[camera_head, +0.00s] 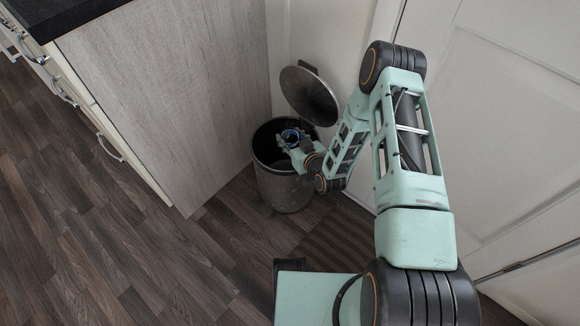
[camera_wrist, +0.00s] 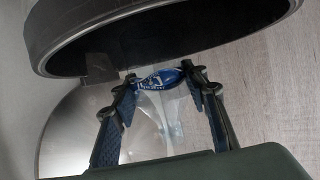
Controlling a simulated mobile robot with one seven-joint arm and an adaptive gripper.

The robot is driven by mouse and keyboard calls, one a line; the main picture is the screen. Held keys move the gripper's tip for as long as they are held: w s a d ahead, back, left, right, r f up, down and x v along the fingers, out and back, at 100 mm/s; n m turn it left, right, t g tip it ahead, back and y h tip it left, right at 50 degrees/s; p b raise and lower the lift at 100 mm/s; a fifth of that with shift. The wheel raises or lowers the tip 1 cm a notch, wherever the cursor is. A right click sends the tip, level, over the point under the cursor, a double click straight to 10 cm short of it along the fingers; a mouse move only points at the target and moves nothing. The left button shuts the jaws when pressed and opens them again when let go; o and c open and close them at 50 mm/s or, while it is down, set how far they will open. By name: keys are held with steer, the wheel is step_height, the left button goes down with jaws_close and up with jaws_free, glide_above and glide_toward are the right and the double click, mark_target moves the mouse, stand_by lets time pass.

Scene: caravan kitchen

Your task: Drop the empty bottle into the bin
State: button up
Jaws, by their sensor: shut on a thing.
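The bin (camera_head: 284,190) is a dark round metal pedal bin on the floor at the end of the cabinet. Its round lid (camera_head: 309,94) stands open at the back. My gripper (camera_head: 291,140) is at the bin's mouth. In the wrist view my gripper (camera_wrist: 158,78) has a finger on each side of the clear bottle with a blue label (camera_wrist: 158,79) and is shut on it. Only a small blue part of the bottle shows in the head view (camera_head: 291,135). The dark rim of the bin (camera_wrist: 150,60) fills the top of the wrist view. How deep the bottle sits is unclear.
A wood-grain cabinet side (camera_head: 170,90) stands close to the left of the bin. A white panelled door (camera_head: 510,120) is on the right. A striped mat (camera_head: 335,240) lies in front of the bin. The wooden floor (camera_head: 100,240) at left is clear.

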steer(key=shift+f+b, duration=0.35)
steer(key=shift+f, duration=0.55)
steer(key=o, duration=0.9)
steer(key=shift+c, duration=0.2)
steer(key=v, duration=1.2)
steer(key=shift+r, duration=0.1)
